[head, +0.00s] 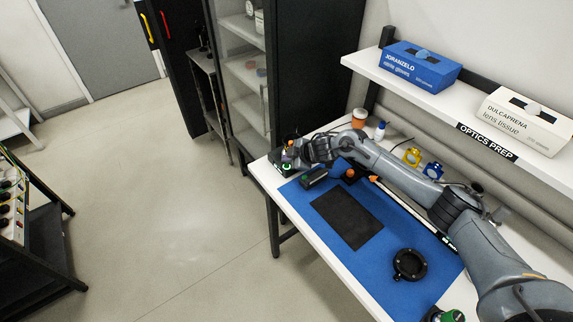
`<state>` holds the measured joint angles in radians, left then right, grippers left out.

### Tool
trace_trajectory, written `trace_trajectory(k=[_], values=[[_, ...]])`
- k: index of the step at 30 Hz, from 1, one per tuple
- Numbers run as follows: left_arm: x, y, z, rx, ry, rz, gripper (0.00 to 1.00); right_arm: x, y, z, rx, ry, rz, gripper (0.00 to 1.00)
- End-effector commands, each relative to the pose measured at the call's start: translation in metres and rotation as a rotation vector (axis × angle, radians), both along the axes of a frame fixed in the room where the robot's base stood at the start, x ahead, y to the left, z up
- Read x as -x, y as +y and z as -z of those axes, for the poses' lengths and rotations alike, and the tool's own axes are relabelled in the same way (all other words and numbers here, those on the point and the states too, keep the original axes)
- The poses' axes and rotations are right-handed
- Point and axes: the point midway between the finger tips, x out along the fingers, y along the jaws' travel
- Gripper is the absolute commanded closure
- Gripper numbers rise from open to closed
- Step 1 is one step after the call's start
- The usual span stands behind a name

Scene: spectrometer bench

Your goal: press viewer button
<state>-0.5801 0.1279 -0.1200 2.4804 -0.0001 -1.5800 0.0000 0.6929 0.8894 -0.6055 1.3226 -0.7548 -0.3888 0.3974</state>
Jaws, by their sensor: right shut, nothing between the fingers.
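My right arm reaches from the lower right across the bench to its far left corner. My right gripper (289,158) is shut and small in the view, at the small dark device (281,167) that stands on that corner. A green-lit spot (286,167) shows on this device just below the gripper. I cannot tell whether the fingertips touch it, and the gripper hides part of its top. I cannot make out which part is the viewer button. My left gripper is not in view.
A blue mat (400,276) on the bench holds a black pad (346,218), a dark box (314,177) and a black ring mount (409,264). A shelf (385,83) with glove and tissue boxes hangs behind. A glass-door cabinet (243,75) stands beyond the corner.

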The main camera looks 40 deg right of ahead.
Motion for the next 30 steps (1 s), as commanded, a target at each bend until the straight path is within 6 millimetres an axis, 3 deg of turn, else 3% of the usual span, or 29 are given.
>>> trace_trajectory(k=[30], values=[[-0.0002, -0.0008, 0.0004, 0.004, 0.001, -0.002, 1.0, 0.0, 0.0, 0.0091, 0.0, 0.0, 0.0, 1.0]])
